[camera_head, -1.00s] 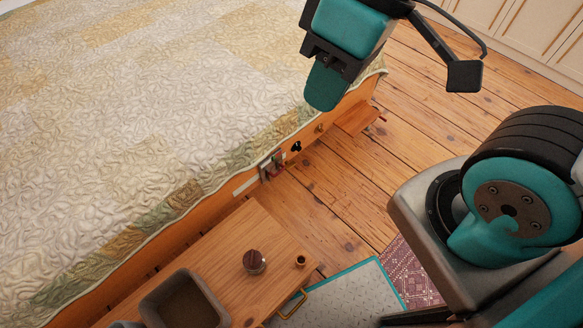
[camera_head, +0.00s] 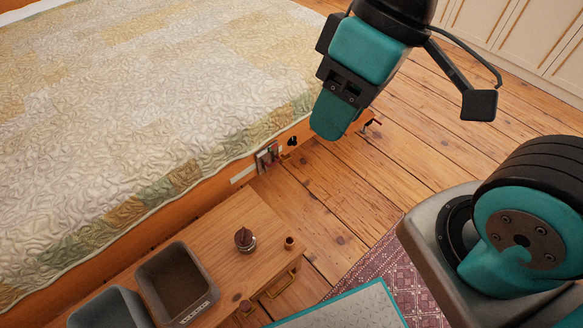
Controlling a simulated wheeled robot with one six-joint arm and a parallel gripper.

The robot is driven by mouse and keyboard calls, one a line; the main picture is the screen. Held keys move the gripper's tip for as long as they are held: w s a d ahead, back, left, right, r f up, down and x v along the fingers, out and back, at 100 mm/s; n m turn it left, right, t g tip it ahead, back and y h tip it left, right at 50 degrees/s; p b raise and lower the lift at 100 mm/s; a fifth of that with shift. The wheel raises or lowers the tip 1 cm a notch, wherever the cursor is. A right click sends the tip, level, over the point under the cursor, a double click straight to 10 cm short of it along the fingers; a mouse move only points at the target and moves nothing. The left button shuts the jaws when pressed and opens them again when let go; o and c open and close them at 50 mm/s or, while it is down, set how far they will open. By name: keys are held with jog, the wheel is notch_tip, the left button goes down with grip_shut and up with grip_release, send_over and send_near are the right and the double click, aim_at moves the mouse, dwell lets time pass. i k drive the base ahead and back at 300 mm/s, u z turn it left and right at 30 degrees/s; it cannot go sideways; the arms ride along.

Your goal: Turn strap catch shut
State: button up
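A small metal catch (camera_head: 267,158) with a reddish part sits on the wooden side rail of the bed, below the quilt edge. A pale strap or plate (camera_head: 243,174) lies along the rail just left of it. The catch is small in view, so its lever angle is unclear. My gripper (camera_head: 333,116) hangs in front of the bed's edge, up and to the right of the catch in the picture and apart from it. One teal fingertip pad shows pointing down; the other finger is hidden, so its opening cannot be told. Nothing is seen held.
A dark fitting (camera_head: 292,142) is right of the catch. Floor (camera_head: 330,190) is open.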

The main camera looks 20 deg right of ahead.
aim_at(283, 159)
jog(key=z, duration=2.9)
jog(key=k, duration=0.8)
jog(key=u, duration=0.8)
jog(key=i, duration=1)
